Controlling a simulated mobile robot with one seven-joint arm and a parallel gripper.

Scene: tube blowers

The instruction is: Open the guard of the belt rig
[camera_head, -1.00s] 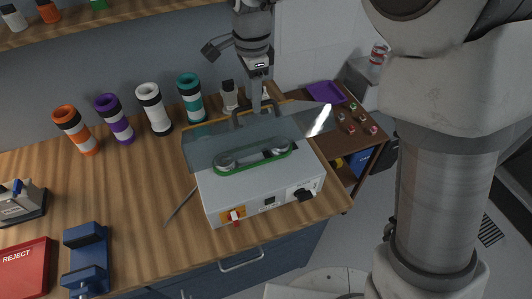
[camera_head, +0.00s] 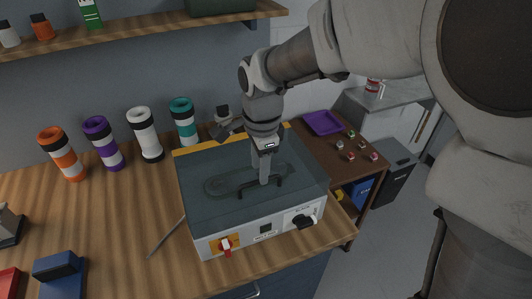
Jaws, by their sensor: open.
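The belt rig (camera_head: 212,239) is a white box on the wooden bench, with a red switch on a yellow plate and a black knob on its front. Its dark see-through guard (camera_head: 210,167) lies down over the top, and the belt (camera_head: 218,186) shows dimly through it. A dark bar handle (camera_head: 247,186) is on the guard near its front. My gripper (camera_head: 264,182) points down at the handle, over the guard. Its jaws are open. Whether the fingers touch the handle or straddle it cannot be told.
Several banded tubes, such as the white one (camera_head: 144,131), stand along the back wall left of the rig. A thin rod (camera_head: 166,236) lies at its left. A shelf (camera_head: 130,35) runs above. A brown side table with a purple tray (camera_head: 322,123) is at the right.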

